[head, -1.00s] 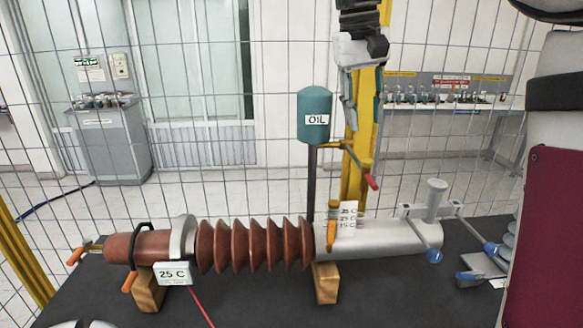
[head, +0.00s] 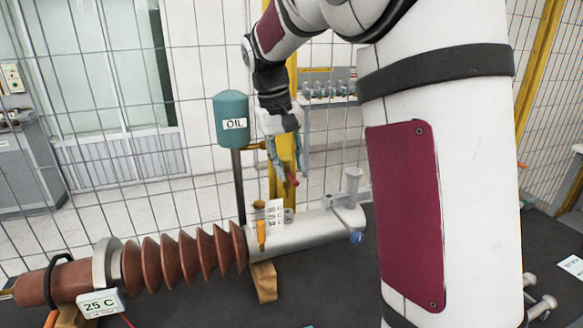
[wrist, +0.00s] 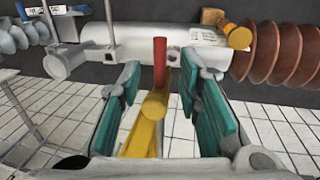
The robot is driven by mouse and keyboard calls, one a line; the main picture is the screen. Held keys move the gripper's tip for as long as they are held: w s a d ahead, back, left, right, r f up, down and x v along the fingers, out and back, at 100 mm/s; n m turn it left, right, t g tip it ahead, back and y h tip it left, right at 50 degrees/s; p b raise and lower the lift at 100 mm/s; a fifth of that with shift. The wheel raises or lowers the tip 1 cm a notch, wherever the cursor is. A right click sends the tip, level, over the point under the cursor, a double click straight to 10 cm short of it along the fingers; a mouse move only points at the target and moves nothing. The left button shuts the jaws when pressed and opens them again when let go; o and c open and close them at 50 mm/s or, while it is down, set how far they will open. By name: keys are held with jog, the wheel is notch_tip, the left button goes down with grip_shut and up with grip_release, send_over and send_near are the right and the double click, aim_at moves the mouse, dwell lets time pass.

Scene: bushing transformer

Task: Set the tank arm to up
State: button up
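The tank arm is a yellow lever with a red handle (head: 292,180), beside the teal OIL tank (head: 232,118) on its dark post. In the head view its red end hangs low, below the tank. My gripper (head: 284,172) is over the lever, pointing down. In the wrist view the yellow lever (wrist: 147,122) and its red handle (wrist: 160,62) run between the two teal finger pads of my gripper (wrist: 162,80). The fingers are open with gaps on both sides. I see no clear contact. In the head view my fingers partly hide the lever.
The brown ribbed bushing (head: 180,260) with its grey cylinder (head: 318,230) lies on the dark table below. An orange handle (head: 261,234) and a 25 C card (head: 100,303) are on it. A wire mesh fence stands behind. My arm fills the right.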

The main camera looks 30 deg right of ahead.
jog(key=shift+d+f, duration=0.15)
jog(key=shift+f, duration=0.7)
jog(key=shift+c, duration=0.2)
grip_shut()
